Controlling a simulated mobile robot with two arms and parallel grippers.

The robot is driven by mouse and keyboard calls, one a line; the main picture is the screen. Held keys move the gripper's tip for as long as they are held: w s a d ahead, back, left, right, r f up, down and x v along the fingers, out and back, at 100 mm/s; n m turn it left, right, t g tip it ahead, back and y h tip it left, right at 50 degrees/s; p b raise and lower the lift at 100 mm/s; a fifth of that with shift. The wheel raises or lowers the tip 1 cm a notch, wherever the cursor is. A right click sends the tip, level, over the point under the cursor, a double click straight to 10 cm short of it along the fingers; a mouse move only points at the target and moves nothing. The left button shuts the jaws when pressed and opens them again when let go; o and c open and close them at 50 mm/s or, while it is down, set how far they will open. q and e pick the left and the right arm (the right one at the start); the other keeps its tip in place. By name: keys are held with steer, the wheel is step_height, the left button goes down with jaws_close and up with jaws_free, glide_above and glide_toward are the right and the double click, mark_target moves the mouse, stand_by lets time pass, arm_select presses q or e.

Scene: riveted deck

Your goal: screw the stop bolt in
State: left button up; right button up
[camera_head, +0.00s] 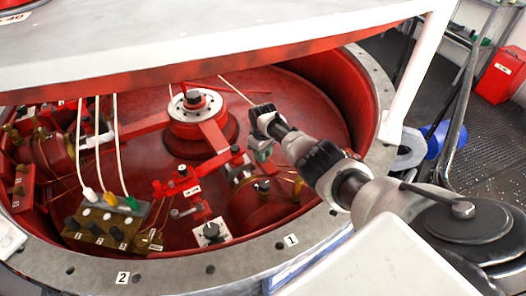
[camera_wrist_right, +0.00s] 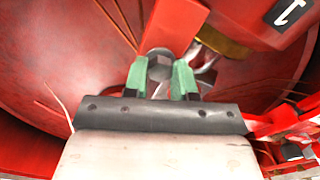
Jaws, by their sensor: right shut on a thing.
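My right gripper (camera_head: 262,154) reaches into the red round well from the right, its green fingertips low beside the red linkage. In the right wrist view my right gripper (camera_wrist_right: 160,82) is shut on a grey hex-headed bolt (camera_wrist_right: 159,62), which I take to be the stop bolt. Its head sits between the two green fingers, in front of the end of a red bar (camera_wrist_right: 175,25). The bolt's shank is hidden, so I cannot tell how deep it sits. In the head view the bolt is hidden by the gripper. My left gripper is not in view.
A red hub (camera_head: 195,108) with arms stands mid-well. A connector block (camera_head: 105,222) with white, yellow and green plugs is at the left front. A dial box (camera_head: 210,232) sits near the front rim (camera_head: 180,272). A white lid (camera_head: 210,40) overhangs the well.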

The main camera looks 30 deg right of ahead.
steer(key=m, duration=0.3)
steer(key=m+p, duration=0.1)
steer(key=shift+w+d+r+m, duration=0.1)
steer(key=shift+w+r+m, duration=0.15)
steer(key=shift+r+m, duration=0.1)
steer(key=m, duration=0.4)
steer(key=shift+m, duration=0.25)
steer(key=m, duration=0.4)
steer(key=shift+m+p, duration=0.3)
steer(key=shift+p, duration=0.1)
steer(key=m, duration=0.9)
steer(key=shift+m, duration=0.4)
steer(key=m, duration=0.4)
steer(key=shift+m, duration=0.3)
steer(key=m, duration=0.4)
steer(key=shift+m, duration=0.3)
steer(key=m, duration=0.4)
steer(key=shift+f+m+b, duration=0.15)
steer(key=shift+m+b, duration=0.4)
steer(key=shift+m, duration=0.55)
steer(key=m+b, duration=0.2)
steer(key=b, duration=0.3)
steer(key=m+b, duration=0.3)
steer(key=b, duration=0.2)
steer(key=shift+s+f, duration=0.1)
steer(key=shift+f, duration=0.1)
steer(key=shift+r+b, duration=0.15)
steer(key=shift+b, duration=0.35)
steer(key=shift+r+m, duration=0.15)
steer(key=shift+m, duration=0.25)
